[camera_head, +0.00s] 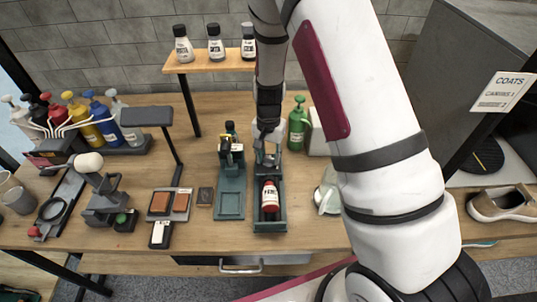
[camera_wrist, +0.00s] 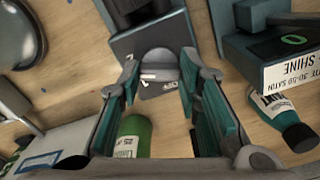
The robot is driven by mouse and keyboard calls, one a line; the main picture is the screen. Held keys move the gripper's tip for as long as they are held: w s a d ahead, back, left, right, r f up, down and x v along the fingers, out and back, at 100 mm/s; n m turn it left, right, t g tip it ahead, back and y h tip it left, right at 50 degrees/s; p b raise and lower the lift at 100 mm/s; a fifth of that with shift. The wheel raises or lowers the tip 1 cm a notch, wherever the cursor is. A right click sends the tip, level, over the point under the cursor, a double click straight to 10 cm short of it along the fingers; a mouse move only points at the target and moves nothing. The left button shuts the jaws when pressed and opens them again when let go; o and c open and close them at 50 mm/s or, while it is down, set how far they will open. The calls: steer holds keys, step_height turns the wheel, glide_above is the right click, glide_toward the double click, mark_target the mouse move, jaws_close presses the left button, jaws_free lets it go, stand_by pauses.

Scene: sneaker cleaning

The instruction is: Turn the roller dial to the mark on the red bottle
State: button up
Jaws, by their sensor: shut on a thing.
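The red bottle (camera_head: 269,196) with a white label and dark cap lies in a dark green trough-like stand (camera_head: 270,226) on the bench. At the stand's back end is a grey rounded roller dial (camera_wrist: 159,65), which bears a small light plate with dark marks. My gripper (camera_head: 267,153) reaches down over the back of the stand. In the wrist view its two teal-padded fingers (camera_wrist: 161,78) are closed against the dial's sides. The red bottle is not seen in the wrist view, and the dial's mark cannot be read clearly.
A second green stand (camera_head: 230,208) with a bottle is just left. A shelf (camera_head: 215,64) with several bottles is behind. Brown pads (camera_head: 160,203) lie left; the bench's front edge is close.

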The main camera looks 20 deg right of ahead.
mark_target(269, 157)
steer(key=shift+m, duration=0.7)
steer(key=o, duration=1.1)
steer(key=shift+o, duration=0.2)
step_height(269, 157, up, 12)
steer(key=shift+r, duration=0.1)
